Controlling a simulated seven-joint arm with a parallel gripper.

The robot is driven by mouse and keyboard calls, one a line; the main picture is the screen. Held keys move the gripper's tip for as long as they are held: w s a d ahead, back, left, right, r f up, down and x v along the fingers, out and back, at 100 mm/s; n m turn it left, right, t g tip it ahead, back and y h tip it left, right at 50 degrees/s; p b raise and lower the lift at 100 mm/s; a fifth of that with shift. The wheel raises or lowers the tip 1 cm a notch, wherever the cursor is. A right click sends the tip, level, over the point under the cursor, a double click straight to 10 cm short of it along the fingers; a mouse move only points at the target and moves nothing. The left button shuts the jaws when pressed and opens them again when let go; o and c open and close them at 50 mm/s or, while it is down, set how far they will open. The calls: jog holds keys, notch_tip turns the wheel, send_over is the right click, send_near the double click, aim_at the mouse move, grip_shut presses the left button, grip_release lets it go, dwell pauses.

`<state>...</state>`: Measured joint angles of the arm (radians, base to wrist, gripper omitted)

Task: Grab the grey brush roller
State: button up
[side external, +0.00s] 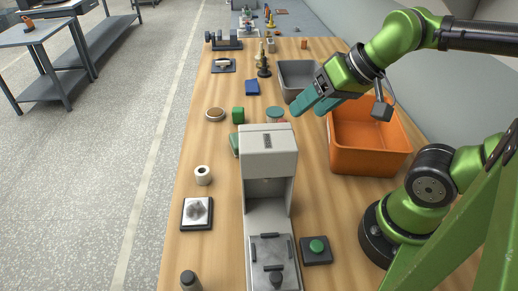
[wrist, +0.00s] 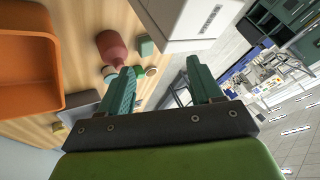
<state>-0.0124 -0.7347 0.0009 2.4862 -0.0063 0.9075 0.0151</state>
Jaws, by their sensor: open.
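I cannot tell for certain which thing is the grey brush roller. A grey, dark-topped upright cylinder (side external: 190,281) stands at the near left edge of the bench in the side external view, cut by the frame. A pale roll with a dark centre (side external: 203,176) stands farther back on the left.
The tall grey machine (side external: 268,160) stands mid-bench. The orange bin (side external: 368,162) and a grey bin (side external: 287,82) are on the right. A green button box (side external: 316,250) is near the front. A red rounded object (wrist: 110,47) shows in the wrist view. The left bench strip has clear gaps.

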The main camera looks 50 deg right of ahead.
jog(key=w+a+g, duration=0.1)
jog(key=a, duration=0.2)
jog(key=w+a+g, duration=0.1)
jog(key=w+a, duration=0.1)
jog(key=a, duration=0.2)
jog(key=w+a+r+g, duration=0.1)
jog(key=w+a, duration=0.1)
jog(key=a, duration=0.1)
jog(key=shift+a+g+y, duration=0.3)
jog(key=shift+a, duration=0.05)
jog(key=a+f+g, duration=0.2)
jog(key=a, duration=0.6)
jog(key=m+g+h, duration=0.1)
jog(key=g+h, duration=0.1)
jog(key=h, duration=0.1)
send_near(185, 278)
jog(key=f, duration=0.9)
jog(key=shift+s+d, duration=0.15)
jog(key=shift+s, duration=0.05)
jog(key=shift+d+f, duration=0.2)
jog(key=shift+f, duration=2.85)
jog(key=c, duration=1.1)
